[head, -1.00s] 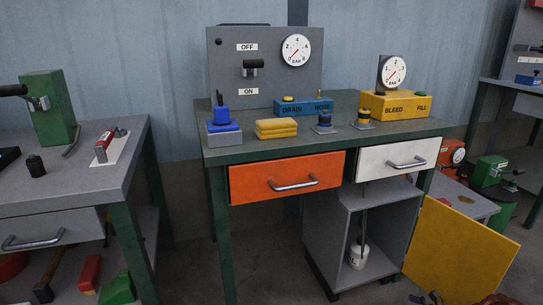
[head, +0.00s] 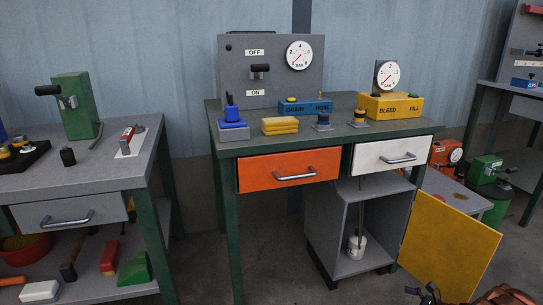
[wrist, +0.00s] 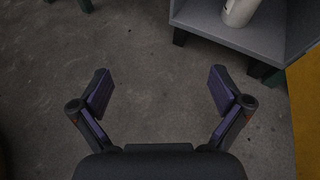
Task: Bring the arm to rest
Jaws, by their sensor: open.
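My gripper (wrist: 160,92) is open in the wrist view, its two dark fingers with purple pads spread wide. Nothing is between them; bare grey floor (wrist: 155,50) shows there. The open grey cabinet (wrist: 235,33) is ahead of the right finger, apart from it, with part of a white container (wrist: 240,10) inside. In the head view, only small brown and dark parts of my arm show at the bottom right edge; the fingers cannot be made out there.
A green workbench (head: 330,139) has an orange drawer (head: 270,174) and a white drawer (head: 375,157), both shut. Below, the cabinet's yellow door (head: 450,245) stands open to the right. A grey bench (head: 90,172) with a green press (head: 77,110) stands left. Floor between the benches is clear.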

